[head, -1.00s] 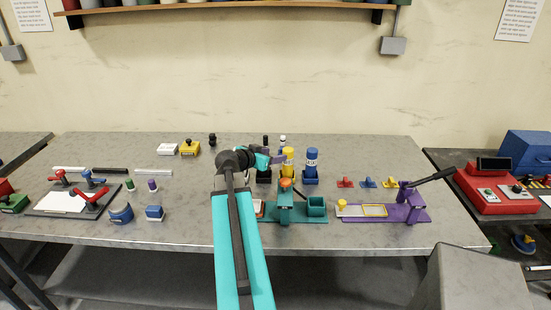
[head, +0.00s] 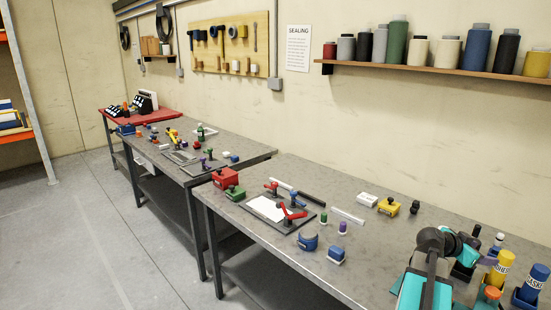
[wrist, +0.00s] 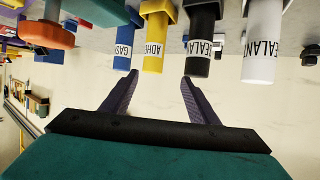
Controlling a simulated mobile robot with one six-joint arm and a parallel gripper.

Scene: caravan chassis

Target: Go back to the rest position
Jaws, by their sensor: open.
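My gripper (head: 487,261) is at the lower right of the head view, above the bench beside a group of tubes. In the wrist view my gripper (wrist: 158,80) has its two purple fingers spread with nothing between them. Beyond the fingertips stand a blue tube (wrist: 124,50), a yellow tube (wrist: 154,45), a black tube (wrist: 201,45) and a white tube (wrist: 264,40). They appear upside down there. In the head view the yellow tube (head: 501,267) and blue tube (head: 533,284) stand right of the gripper.
A second bench (head: 240,152) stands further left. A shelf of cans (head: 430,68) hangs above. Floor at left is clear.

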